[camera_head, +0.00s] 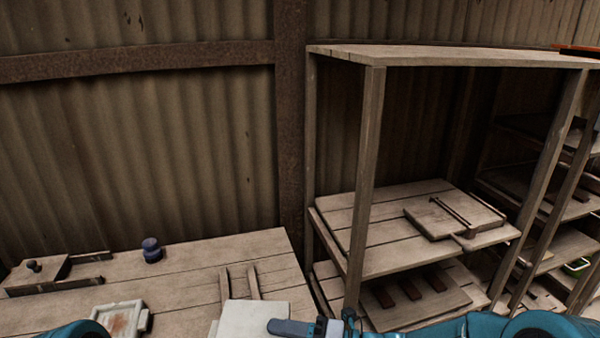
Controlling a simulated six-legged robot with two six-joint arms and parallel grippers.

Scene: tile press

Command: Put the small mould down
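A pale, flat-topped block (248,317), which may be the small mould, shows at the bottom edge, over the front of the wooden table (190,262). My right gripper (290,327) comes in from the right, and its grey finger overlaps the block's right side. Only one finger shows clearly, so I cannot tell whether it grips the block. The block's lower part is cut off, and whether it touches the table is hidden. A small pale framed tray (120,318) with a reddish-brown inside lies on the table to the left. My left gripper is out of view.
Two wooden strips (253,283) lie behind the block. A dark knobbed weight (152,250) and a wooden piece with a knob (38,272) stand farther back. A wooden shelf rack (368,180) rises at right. The table's middle is fairly clear.

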